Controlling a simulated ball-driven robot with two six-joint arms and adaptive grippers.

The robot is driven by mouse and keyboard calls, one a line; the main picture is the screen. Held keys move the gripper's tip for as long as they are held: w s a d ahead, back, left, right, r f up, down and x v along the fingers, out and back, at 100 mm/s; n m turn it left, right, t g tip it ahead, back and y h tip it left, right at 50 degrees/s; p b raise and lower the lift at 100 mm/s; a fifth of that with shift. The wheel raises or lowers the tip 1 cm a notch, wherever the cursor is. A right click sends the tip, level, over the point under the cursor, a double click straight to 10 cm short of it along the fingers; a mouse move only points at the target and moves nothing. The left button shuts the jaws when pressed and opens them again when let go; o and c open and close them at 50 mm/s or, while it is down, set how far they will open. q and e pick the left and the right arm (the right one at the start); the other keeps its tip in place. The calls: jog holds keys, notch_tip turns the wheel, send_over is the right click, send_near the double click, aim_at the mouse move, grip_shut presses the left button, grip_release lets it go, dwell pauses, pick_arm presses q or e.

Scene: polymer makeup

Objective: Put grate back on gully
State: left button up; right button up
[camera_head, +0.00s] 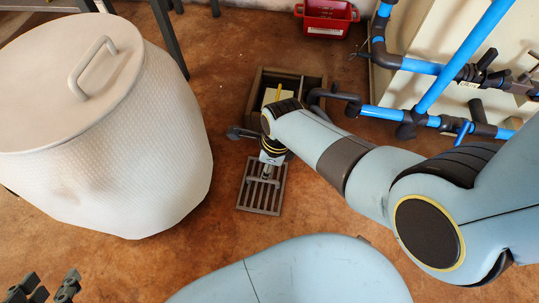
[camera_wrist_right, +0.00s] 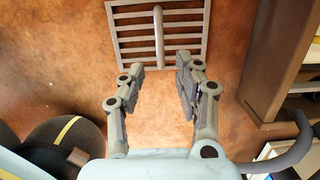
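The grate (camera_head: 262,195) is a grey slatted rectangle on the brown floor, with a raised bar along its middle. It also shows at the top of the right wrist view (camera_wrist_right: 188,40). The gully (camera_head: 313,84) is a dark square-rimmed box just beyond the grate; my right arm covers part of it. Its brown side shows at the right of the right wrist view (camera_wrist_right: 268,80). My right gripper (camera_wrist_right: 162,66) is open and empty, its fingertips apart on either side of the bar's near end. My left gripper (camera_head: 45,287) is open and empty at the bottom left, far from the grate.
A large white lidded bin (camera_head: 110,130) stands left of the grate. Blue pipes (camera_head: 420,66) with dark fittings run at the right, close to my right arm. A red crate (camera_head: 327,18) sits at the back. Floor between bin and grate is clear.

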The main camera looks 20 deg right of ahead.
pick_arm(q)
notch_tip(320, 180, up, 2)
jog(key=shift+a+r+g+p, duration=0.1)
jog(key=shift+r+g+p, duration=0.15)
jog(key=shift+g+p, duration=0.75)
pick_arm(e)
notch_tip(320, 180, up, 3)
jog(key=shift+s+d+f, duration=0.1)
jog(key=shift+d, duration=0.05)
pick_arm(q)
jog(key=shift+g, duration=0.3)
pick_arm(e)
jog(key=shift+s+d, duration=0.1)
